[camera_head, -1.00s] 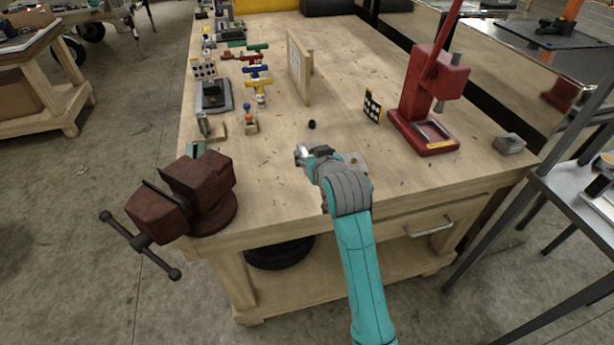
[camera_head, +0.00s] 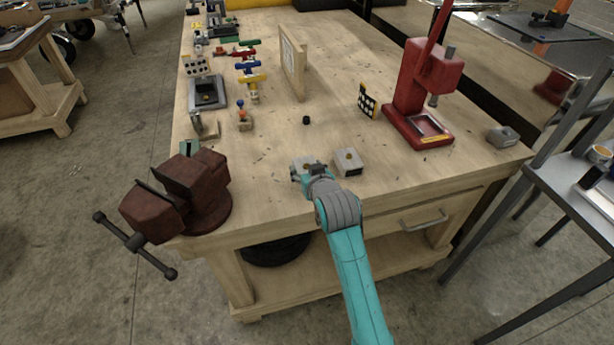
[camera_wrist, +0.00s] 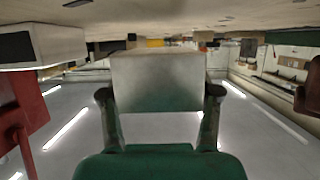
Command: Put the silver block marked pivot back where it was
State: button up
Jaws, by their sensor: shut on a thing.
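My gripper (camera_head: 306,172) is near the front edge of the wooden bench, left of a silver block with a round hole on top (camera_head: 347,162). In the wrist view my gripper (camera_wrist: 160,94) is shut on a plain silver block (camera_wrist: 158,80), one finger on each side. The held block's near face shows no readable marking. Whether it touches the bench top is unclear. Another silver block (camera_head: 502,137) lies at the bench's right edge. No "pivot" lettering is legible on any block.
A red press (camera_head: 420,110) stands right of my gripper, with a dotted card (camera_head: 367,101) beside it. A rusty vise (camera_head: 185,198) is at the front left corner. A small black cylinder (camera_head: 306,120) stands behind my gripper. The bench middle (camera_head: 270,140) is mostly clear.

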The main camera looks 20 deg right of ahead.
jog(key=shift+f, duration=1.3)
jog(key=shift+f, duration=0.1)
jog(key=o, duration=1.6)
jog(key=shift+f, duration=0.1)
jog(key=v, duration=0.7)
jog(key=a+v, duration=0.1)
jog(key=v, duration=0.3)
jog(key=shift+f, duration=0.15)
jog(key=shift+d, duration=0.1)
